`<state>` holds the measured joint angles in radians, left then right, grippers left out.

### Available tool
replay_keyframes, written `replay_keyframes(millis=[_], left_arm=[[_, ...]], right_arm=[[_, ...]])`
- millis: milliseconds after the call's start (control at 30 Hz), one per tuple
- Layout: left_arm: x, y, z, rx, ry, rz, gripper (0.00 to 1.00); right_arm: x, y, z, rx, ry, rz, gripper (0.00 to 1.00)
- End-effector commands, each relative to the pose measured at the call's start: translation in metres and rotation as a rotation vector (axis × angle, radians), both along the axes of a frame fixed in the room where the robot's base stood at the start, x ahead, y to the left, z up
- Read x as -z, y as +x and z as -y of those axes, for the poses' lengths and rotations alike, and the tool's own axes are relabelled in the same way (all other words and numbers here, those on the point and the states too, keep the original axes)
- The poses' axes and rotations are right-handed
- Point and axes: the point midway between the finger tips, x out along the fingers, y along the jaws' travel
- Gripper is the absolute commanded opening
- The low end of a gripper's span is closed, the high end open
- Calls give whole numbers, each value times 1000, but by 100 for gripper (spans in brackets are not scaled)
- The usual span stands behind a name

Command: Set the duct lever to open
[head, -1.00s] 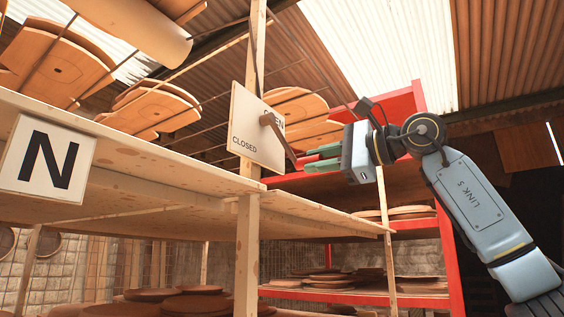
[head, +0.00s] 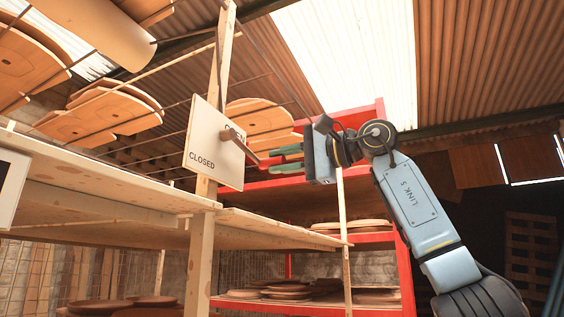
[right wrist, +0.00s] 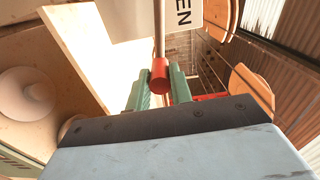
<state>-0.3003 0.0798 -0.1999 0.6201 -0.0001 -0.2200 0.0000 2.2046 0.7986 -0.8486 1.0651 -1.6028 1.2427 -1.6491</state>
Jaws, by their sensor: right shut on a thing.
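The duct lever (head: 241,149) is a brownish bar pivoted on a white sign plate (head: 205,140) fixed to a wooden post. The plate reads CLOSED at lower left and OPEN at upper right, the latter partly covered by the lever's pivot end. The lever points right and down from its pivot. My right gripper (head: 276,159) is shut on its outer end. In the right wrist view, the lever's red grip (right wrist: 160,76) sits between the green fingers of the right gripper (right wrist: 160,84). My left gripper is not in view.
A wooden shelf (head: 100,185) runs in from the left, below the plate. A red rack (head: 404,265) with stacked round plates stands behind my right arm. Wooden-faced filter parts (head: 110,110) hang on rods at upper left. Open room lies right of the arm.

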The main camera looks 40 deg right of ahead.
Motion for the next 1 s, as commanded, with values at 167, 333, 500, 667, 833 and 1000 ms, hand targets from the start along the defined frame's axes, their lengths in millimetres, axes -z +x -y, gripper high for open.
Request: replay_keyframes(millis=[167, 333, 500, 667, 833, 1000], left_arm=[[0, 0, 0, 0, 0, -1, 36], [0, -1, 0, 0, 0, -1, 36], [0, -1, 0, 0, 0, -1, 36], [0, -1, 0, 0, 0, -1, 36], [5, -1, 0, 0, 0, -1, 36], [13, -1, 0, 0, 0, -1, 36]], right_arm=[[-3, -2, -1, -1, 2, 8, 0], [-3, -2, 0, -1, 3, 8, 37], [-2, -1, 0, -1, 3, 5, 43], [-1, -1, 0, -1, 3, 4, 43], [-1, -15, 8, 1, 4, 6, 43], [-1, -48, 24, 1, 5, 9, 43]])
